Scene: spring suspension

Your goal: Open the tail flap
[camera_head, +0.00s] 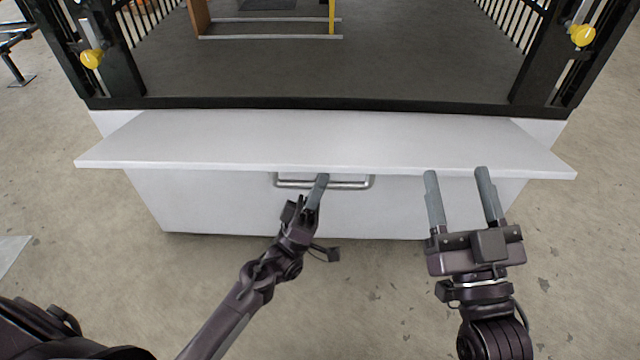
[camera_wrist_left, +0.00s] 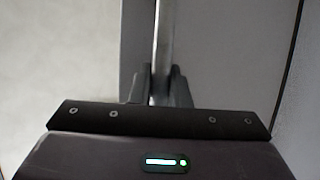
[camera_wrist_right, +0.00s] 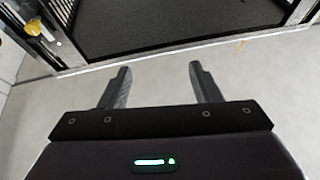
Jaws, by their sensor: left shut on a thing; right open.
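The tail flap (camera_head: 220,140) is a white panel at the rear of a dark-framed platform. It lies about level, sticking out towards me above a white front face (camera_head: 220,205). A metal bar handle (camera_head: 350,184) is on that face just under the flap's front edge. My left gripper (camera_head: 321,180) is at the handle. In the left wrist view its fingers (camera_wrist_left: 160,88) are shut on the bar (camera_wrist_left: 162,40). My right gripper (camera_head: 457,172) is open and empty near the flap's front edge, right of the handle; its spread fingers also show in the right wrist view (camera_wrist_right: 160,82).
Dark posts with yellow knobs (camera_head: 91,58) (camera_head: 582,35) stand at both sides of the platform. The grey platform floor (camera_head: 400,70) behind the flap carries a rack with a yellow post (camera_head: 331,15). The concrete floor (camera_head: 590,270) around the front is mostly clear.

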